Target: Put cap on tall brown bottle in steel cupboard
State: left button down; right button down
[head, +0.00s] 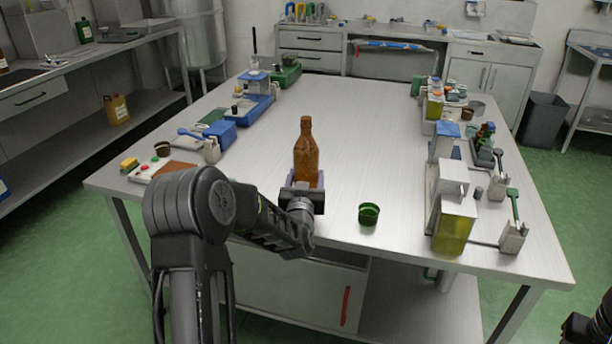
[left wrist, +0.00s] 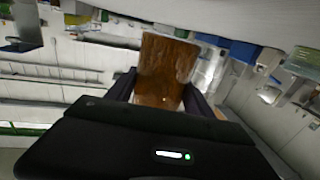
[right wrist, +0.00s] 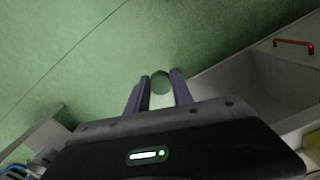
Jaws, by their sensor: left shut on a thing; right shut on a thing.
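A brown bottle (head: 306,152) stands upright at the table's near edge, its narrow neck showing. My left gripper (head: 304,182) is shut around its lower part; the left wrist view shows the brown glass (left wrist: 165,72) between the fingers. My right gripper (right wrist: 155,92) is shut on a small round grey-green thing, seemingly a cap (right wrist: 160,83), held above the green floor. In the head view only a dark piece of my right arm shows at the lower right edge. A pale cupboard front (head: 285,288) with a red handle (head: 346,306) is under the table; the handle also shows in the right wrist view (right wrist: 293,43).
A small green cup (head: 369,213) stands on the steel table (head: 350,120) to the right of the bottle. Instruments line both table sides, with an oil-filled device (head: 453,220) at the near right. The table's middle is clear. A dark bin (head: 543,120) stands at the right.

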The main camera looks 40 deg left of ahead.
pick_arm(q)
jog(key=shift+r, duration=0.1)
jog(key=shift+f, duration=1.8)
jog(key=shift+f, duration=0.15)
jog(key=shift+c, duration=2)
grip_release()
jog(key=shift+f, duration=0.1)
jog(key=shift+r, duration=0.2)
jog(key=b+v, duration=0.1)
jog(key=v, duration=1.1)
jog(key=shift+f, duration=0.15)
